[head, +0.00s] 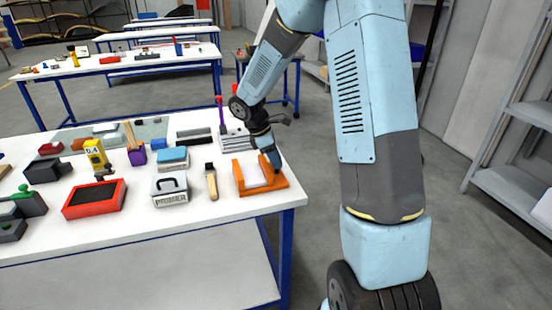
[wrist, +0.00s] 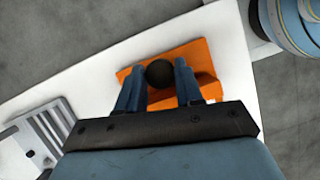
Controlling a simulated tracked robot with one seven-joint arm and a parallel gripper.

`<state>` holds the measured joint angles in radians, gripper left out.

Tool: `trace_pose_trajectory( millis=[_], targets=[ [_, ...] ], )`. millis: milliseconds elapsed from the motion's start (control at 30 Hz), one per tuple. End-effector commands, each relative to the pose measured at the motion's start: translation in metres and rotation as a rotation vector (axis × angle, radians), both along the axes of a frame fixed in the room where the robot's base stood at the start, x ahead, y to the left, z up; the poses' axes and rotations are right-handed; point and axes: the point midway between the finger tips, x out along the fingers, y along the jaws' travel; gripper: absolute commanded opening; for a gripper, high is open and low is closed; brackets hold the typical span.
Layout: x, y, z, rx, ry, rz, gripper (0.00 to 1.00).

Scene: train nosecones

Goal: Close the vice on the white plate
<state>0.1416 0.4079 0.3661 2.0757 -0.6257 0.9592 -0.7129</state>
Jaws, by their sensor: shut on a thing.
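The orange vice (head: 263,188) stands near the right corner of the white table in the head view. Its orange body (wrist: 203,58) also shows in the wrist view. My gripper (head: 276,165) is over the vice's right end. In the wrist view my gripper (wrist: 159,83) has its two blue fingers on either side of a round black knob (wrist: 159,72) at the vice and is shut on it. A pale surface (head: 257,173) shows between the vice's orange sides; I cannot tell whether it is the white plate or the tabletop. The vice's far side is partly hidden by my gripper.
A brush with a wooden handle (head: 211,181) and a primer box (head: 169,189) lie left of the vice. A grey slotted block (head: 233,141) sits behind it and shows at the wrist view's lower left. The table's right edge is close to the vice.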

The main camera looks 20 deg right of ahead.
Motion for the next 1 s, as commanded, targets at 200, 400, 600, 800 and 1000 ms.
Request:
trace_pose_trajectory(
  millis=[200,400,600,800,1000],
  targets=[
    [0.0017,0.001,0.0004,0.003,-0.004,-0.03,0.05],
    [0.0017,0.0012,0.0005,0.003,-0.004,-0.032,0.05],
    [0.0016,0.0012,0.0005,0.003,-0.005,-0.031,0.41],
    [0.0011,0.0007,0.0003,0.002,-0.003,-0.032,0.45],
    [0.0017,0.0029,0.0066,0.001,-0.004,-0.031,0.45]
  ],
)
